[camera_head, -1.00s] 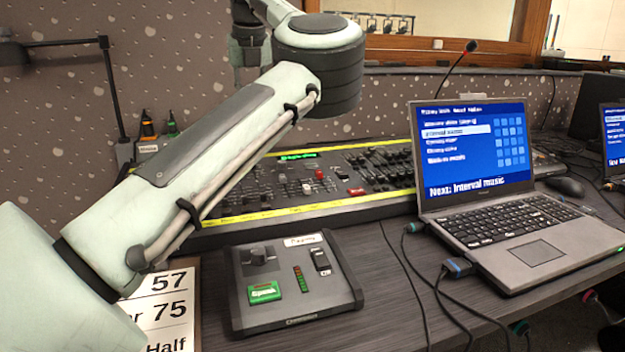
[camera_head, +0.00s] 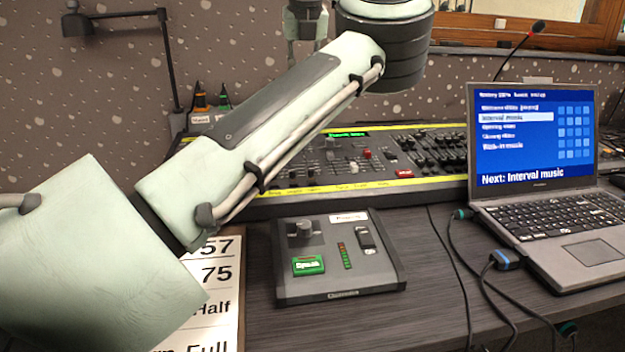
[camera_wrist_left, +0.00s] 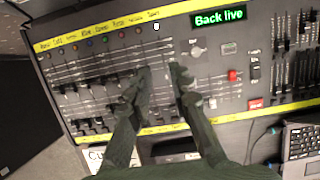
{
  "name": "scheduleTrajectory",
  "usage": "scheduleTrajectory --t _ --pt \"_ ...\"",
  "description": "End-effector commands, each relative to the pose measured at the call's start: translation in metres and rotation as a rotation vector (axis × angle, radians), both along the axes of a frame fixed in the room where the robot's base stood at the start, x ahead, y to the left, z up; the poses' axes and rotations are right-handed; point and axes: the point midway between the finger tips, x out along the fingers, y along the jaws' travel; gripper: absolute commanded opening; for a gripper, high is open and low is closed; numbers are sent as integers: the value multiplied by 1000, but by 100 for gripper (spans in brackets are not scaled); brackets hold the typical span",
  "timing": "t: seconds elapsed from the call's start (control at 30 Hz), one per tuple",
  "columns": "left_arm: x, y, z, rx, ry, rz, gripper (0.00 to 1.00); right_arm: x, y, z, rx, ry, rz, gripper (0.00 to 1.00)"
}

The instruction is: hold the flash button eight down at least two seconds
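The lighting console shows in the head view (camera_head: 425,183) behind my left arm, and its panel fills much of the left wrist view (camera_wrist_left: 215,95). Small buttons, several of them coloured, line the yellow label strip at the far edge; the last one on the right (camera_wrist_left: 156,26) looks white. Faders lie below that row. I cannot read which button is eight. My left gripper (camera_wrist_left: 162,72) has its two dark fingers apart and empty, over the fader area and short of the coloured row. Contact with the panel cannot be told. My right gripper is not in view.
A small control box with a green button (camera_head: 335,285) stands before the console. An open laptop (camera_head: 545,230) stands at the right with cables beside it. A printed card (camera_head: 215,310) lies at the left, partly under my arm. A lamp (camera_head: 165,60) stands behind.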

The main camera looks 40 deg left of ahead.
Motion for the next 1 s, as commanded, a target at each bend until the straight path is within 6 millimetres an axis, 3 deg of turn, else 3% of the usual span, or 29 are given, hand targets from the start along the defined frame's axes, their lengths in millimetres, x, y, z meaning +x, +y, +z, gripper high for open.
scheduleTrajectory --t 0.03,0.13,1.0 --pt "0 0 0 0 0 0 12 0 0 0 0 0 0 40" --pt "0 0 0 0 0 0 0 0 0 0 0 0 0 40" --pt "0 0 0 0 0 0 0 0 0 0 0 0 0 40"
